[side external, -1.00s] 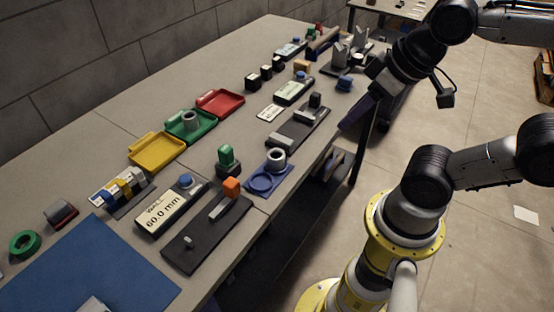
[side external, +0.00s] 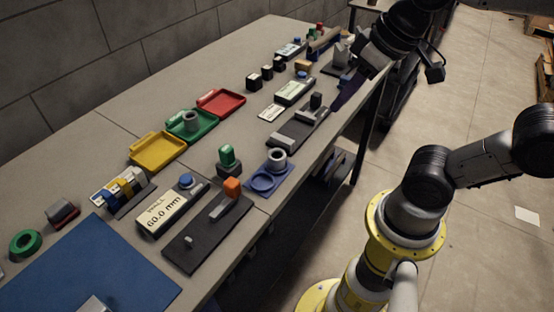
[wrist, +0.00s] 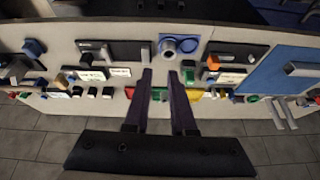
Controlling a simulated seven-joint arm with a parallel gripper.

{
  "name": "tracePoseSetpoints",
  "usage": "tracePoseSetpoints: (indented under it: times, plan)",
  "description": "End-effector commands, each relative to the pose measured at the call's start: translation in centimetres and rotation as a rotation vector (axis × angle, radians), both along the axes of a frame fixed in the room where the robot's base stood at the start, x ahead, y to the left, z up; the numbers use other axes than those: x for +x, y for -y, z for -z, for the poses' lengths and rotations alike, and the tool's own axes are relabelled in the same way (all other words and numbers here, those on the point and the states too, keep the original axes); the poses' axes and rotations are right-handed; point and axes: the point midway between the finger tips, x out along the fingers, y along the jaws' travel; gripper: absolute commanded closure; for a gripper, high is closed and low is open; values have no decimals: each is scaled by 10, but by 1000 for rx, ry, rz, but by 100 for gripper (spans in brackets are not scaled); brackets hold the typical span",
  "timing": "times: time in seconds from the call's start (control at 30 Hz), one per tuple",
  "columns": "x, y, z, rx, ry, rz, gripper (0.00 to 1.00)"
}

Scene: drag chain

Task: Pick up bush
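One grey ring-shaped bush (side external: 277,156) stands on a blue fixture (side external: 262,182) near the front edge of the bench, beside a round blue recess. A similar grey bush (side external: 190,120) is in the green tray (side external: 177,133). In the wrist view, the bush on the fixture (wrist: 168,46) is just beyond my fingertips, near the top. My gripper (wrist: 160,73) has its two dark purple fingers apart with nothing held between them. In the side view, my gripper (side external: 344,93) is over the bench's far right part, well away from both bushes.
A red tray (side external: 220,103) and a yellow tray (side external: 157,151) flank the green one. A dark plate with an orange block (side external: 232,187), a gauge box (side external: 172,207) and a green-topped block (side external: 227,157) stand near the fixture. A blue mat (side external: 90,270) lies front left.

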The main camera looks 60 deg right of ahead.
Motion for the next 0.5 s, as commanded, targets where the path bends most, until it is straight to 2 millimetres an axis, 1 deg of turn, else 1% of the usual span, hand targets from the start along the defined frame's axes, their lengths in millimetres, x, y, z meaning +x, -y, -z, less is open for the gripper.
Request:
tracePoseSetpoints:
  times: [0.03, 0.1, 0.17, 0.2, 0.3, 0.4, 0.5]
  plan:
    - [15, -2, -3, 4, -42, 0, 76]
    - [35, -6, -6, 9, -97, 2, 76]
    - [53, -11, -5, 10, -149, 0, 76]
    - [66, -14, -2, 10, -185, -1, 76]
    - [94, -23, 10, 7, -271, -10, 76]
    - [116, -32, 26, -2, -339, -25, 76]
    - [128, -38, 41, -10, -388, -40, 76]
